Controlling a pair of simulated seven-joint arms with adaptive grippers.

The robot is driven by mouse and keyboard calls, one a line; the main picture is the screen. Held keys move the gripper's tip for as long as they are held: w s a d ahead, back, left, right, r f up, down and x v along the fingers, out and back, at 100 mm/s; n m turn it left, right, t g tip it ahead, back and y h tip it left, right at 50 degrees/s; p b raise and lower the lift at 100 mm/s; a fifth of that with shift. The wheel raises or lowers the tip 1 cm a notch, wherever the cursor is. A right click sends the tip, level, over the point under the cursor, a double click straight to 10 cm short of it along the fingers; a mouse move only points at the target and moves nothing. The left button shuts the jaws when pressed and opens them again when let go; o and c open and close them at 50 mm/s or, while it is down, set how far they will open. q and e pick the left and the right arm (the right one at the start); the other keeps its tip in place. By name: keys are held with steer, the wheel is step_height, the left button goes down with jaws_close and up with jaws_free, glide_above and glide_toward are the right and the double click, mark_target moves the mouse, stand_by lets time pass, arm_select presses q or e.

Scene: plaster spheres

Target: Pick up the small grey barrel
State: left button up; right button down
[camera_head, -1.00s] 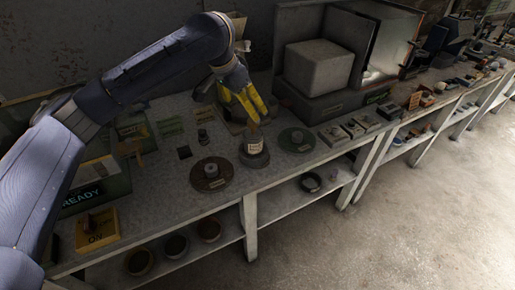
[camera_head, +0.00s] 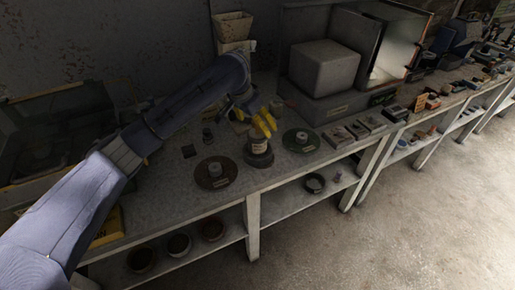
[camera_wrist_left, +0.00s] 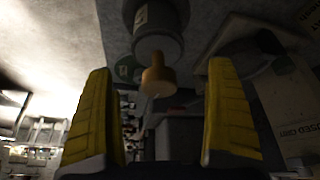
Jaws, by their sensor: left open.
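A small grey barrel-like cylinder (camera_head: 259,147) with a pale label and a tan wooden knob on top stands on a dark round base (camera_head: 259,161) near the bench's front edge. The left wrist view shows the labelled grey cylinder (camera_wrist_left: 155,18) at the top and its tan knob (camera_wrist_left: 157,76) below. My left gripper (camera_head: 264,124) has yellow fingers and is just above the cylinder, partly covering its top in the head view. In the wrist view it is open (camera_wrist_left: 160,68), with the knob between the finger directions. Contact cannot be told. My right gripper is out of view.
A dark disc with a small grey piece (camera_head: 215,172) is left of the cylinder, and a green disc (camera_head: 300,142) is right. A large grey block (camera_head: 323,68) stands behind. Bowls (camera_head: 178,246) and a ring (camera_head: 314,184) lie on the lower shelf.

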mark_target(260, 131)
arm_select(q)
steer(key=shift+x, duration=2.8)
steer(key=shift+s+a, duration=0.15)
steer(key=c, duration=1.7)
